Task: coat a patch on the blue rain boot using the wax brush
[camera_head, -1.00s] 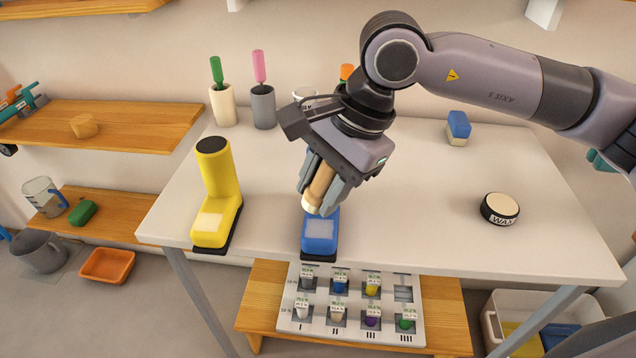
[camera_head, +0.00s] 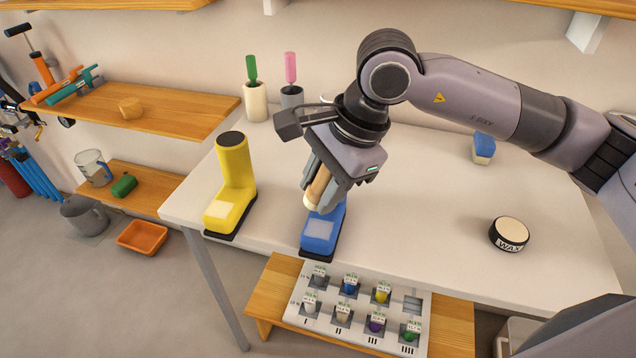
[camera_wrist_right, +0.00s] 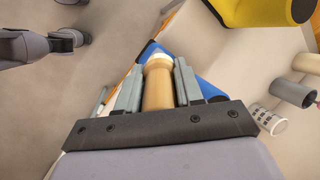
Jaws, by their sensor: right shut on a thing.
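The blue rain boot (camera_head: 321,230) stands on the white table near its front edge, with a pale square patch (camera_head: 319,229) on its toe. My right gripper (camera_head: 317,196) is over the boot, shut on the wooden handle of the wax brush (camera_head: 318,187). The brush's pale tip points down close to the boot's foot; I cannot tell whether it touches. In the right wrist view the brush (camera_wrist_right: 158,85) sits between the two fingers, with the blue boot (camera_wrist_right: 205,88) behind it. The round black wax tin (camera_head: 509,234) stands at the right.
A yellow boot (camera_head: 234,185) stands left of the blue one. Holders with coloured-handled tools (camera_head: 256,100) stand at the back. A blue and cream block (camera_head: 483,148) is at the back right. A rack of small vials (camera_head: 357,308) sits below the table's front edge.

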